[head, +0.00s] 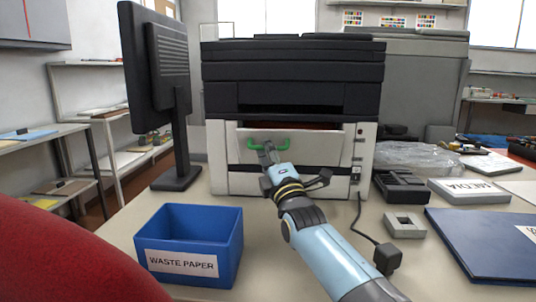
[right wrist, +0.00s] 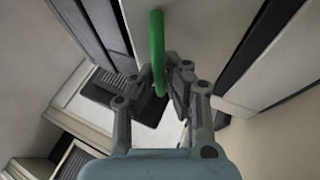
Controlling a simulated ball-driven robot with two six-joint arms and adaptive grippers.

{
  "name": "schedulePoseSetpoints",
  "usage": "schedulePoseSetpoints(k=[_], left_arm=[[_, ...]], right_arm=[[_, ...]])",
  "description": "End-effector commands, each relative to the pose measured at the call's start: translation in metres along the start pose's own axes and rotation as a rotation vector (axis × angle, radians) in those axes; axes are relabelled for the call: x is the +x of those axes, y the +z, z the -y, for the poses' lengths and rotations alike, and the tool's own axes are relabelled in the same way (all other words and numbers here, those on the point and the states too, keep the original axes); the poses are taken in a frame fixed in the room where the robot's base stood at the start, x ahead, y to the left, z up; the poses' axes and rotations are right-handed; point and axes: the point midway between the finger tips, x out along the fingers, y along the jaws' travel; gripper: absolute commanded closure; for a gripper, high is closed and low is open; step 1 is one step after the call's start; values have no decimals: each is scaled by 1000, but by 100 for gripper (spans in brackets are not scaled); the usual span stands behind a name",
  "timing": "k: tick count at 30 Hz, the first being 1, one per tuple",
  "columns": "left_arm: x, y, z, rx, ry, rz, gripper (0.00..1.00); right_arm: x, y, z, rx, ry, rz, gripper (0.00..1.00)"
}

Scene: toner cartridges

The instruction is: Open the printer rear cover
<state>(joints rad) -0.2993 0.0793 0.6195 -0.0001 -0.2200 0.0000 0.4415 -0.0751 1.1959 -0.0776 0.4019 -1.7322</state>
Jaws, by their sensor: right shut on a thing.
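The printer (head: 293,75) stands on the table, black above and pale below. Its pale cover panel (head: 315,148) faces me and carries a green handle (head: 284,145). A dark, reddish gap shows along the panel's top edge, and the panel seems tilted slightly outward. My right gripper (head: 267,152) is at the handle, shut on it. In the right wrist view the green handle (right wrist: 157,45) runs between the fingers of my right gripper (right wrist: 158,84). The fingers hide part of the handle. My left gripper is not in view.
A blue waste paper bin (head: 190,240) stands at front left, near a black monitor (head: 158,90). To the right are a power adapter (head: 388,257) with its cable, a small grey block (head: 405,224), black parts (head: 400,186) and a dark blue folder (head: 485,245).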

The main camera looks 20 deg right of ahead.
Motion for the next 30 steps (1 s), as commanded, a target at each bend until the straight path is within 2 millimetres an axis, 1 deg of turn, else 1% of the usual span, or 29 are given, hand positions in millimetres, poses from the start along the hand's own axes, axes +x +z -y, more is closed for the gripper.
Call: schedulePoseSetpoints(k=[3,9,28,29,30], left_arm=[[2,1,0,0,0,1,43],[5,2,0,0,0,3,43],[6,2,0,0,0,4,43],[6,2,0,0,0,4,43],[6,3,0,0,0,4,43]], right_arm=[[-7,-3,5,3,-4,0,100],[-13,-5,8,3,-4,0,100],[-17,-7,12,2,-7,-1,100],[-17,-7,12,2,-7,-1,88],[-17,-7,12,2,-7,-1,83]])
